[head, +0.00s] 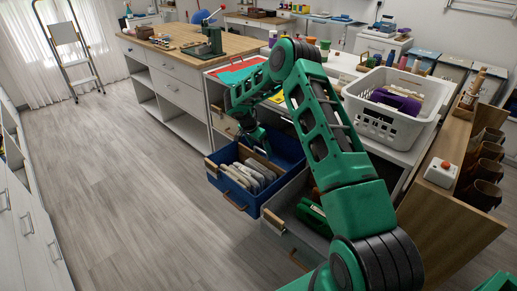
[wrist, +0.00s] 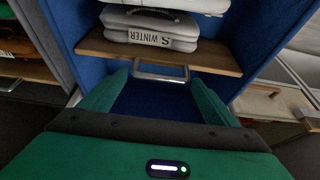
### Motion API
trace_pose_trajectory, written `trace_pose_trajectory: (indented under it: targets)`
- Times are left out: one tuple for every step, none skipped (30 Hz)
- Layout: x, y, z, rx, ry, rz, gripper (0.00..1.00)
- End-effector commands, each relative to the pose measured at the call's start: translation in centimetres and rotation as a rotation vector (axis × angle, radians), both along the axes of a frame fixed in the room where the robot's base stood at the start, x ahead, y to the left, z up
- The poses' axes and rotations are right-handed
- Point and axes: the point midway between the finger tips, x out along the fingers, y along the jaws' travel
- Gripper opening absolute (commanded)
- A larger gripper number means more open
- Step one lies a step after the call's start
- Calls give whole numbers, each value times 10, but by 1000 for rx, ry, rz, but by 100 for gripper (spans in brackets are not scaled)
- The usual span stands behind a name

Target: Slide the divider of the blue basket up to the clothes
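The blue basket (head: 284,146) is pulled out like a drawer below the counter in the head view. Grey folded clothes (head: 243,178) stand in a row in its near part. In the wrist view the clothes (wrist: 150,30) carry a label reading "WINTER". The divider (wrist: 104,46) is a brown wooden board across the blue interior, with a metal handle (wrist: 160,73). The clothes lie just beyond the board; any gap is hard to judge. My gripper (wrist: 160,80) is open, its fingers near the two ends of the handle. In the head view my gripper (head: 252,137) reaches down into the basket.
An open grey drawer (head: 290,233) with green items stands to the right of the basket. A white laundry basket (head: 384,122) sits on the counter above. My arm passes over the open drawer. The wooden floor (head: 110,190) on the left is clear.

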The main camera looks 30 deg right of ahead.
Motion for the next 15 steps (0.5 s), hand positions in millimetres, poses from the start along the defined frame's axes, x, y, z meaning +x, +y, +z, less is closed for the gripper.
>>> trace_pose_trajectory:
  targets:
    - [-1, -1, -1, -1, 1, -2, 96]
    - [-1, -1, 0, -1, 1, -2, 98]
    - [0, -1, 0, 0, 1, -1, 98]
    - [0, -1, 0, 0, 1, -1, 98]
    - [0, -1, 0, 0, 1, 0, 98]
    - [0, -1, 0, 0, 1, 0, 98]
    - [0, -1, 0, 0, 0, 0, 98]
    - [0, -1, 0, 0, 0, 0, 98]
    - [0, -1, 0, 0, 0, 0, 98]
    - [0, 0, 0, 0, 0, 0, 98]
    - [0, 0, 1, 0, -1, 0, 98]
    - [0, 1, 3, -1, -1, 0, 98]
    - [0, 1, 5, -1, -1, 0, 98]
    - [0, 2, 8, 0, -2, 2, 98]
    - [-1, 4, 12, 0, -2, 2, 98]
